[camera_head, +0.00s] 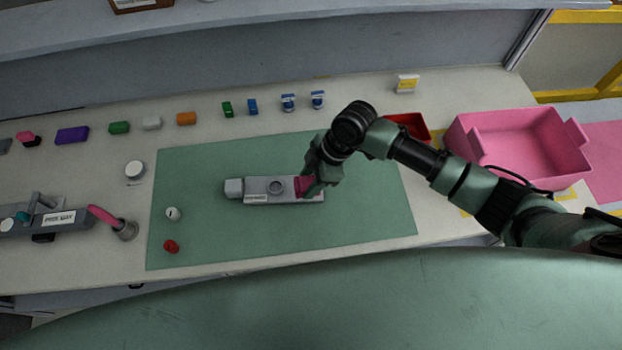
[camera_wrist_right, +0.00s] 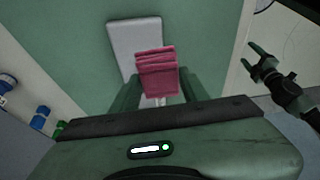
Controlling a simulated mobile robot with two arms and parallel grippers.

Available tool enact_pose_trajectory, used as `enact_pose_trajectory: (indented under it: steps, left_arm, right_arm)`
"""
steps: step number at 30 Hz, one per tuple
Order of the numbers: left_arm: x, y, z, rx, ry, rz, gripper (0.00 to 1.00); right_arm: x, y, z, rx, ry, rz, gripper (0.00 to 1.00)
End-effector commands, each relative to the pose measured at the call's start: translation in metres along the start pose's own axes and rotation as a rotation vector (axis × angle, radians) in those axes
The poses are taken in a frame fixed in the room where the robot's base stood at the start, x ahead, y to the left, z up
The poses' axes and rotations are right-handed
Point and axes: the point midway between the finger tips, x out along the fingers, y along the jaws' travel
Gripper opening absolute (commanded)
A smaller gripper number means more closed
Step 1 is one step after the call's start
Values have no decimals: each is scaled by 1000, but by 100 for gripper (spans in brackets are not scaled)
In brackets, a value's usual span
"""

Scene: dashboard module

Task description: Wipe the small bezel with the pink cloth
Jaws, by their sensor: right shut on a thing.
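My right gripper (camera_head: 308,187) is shut on the pink cloth (camera_head: 301,184), at the module's right part, just right of the bezel. In the right wrist view the folded pink cloth (camera_wrist_right: 157,72) sits between the fingers, over the grey module (camera_wrist_right: 135,36). The bezel is not visible there. Whether the cloth touches the module cannot be told. My left gripper shows at the right of the wrist view (camera_wrist_right: 265,65), with its fingers apart.
A white cap (camera_head: 173,213) and a red cap (camera_head: 171,246) stand on the mat's left. Several coloured blocks line the table's back. A red tray (camera_head: 411,124) and a pink bin (camera_head: 520,140) stand at right. A pink-handled tool (camera_head: 104,216) stands at left.

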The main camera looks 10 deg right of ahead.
Motion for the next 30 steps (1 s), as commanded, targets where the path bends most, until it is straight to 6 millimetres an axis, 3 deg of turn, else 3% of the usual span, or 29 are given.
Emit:
enact_pose_trajectory:
  steps: [9, 30]
  left_arm:
    - [-15, 0, 3, 0, -6, 0, 67]
    - [-15, -1, 4, -1, -8, -1, 67]
  right_arm:
    - [-22, 4, -14, 8, 1, 4, 12]
    - [-22, 5, -14, 8, 1, 4, 12]
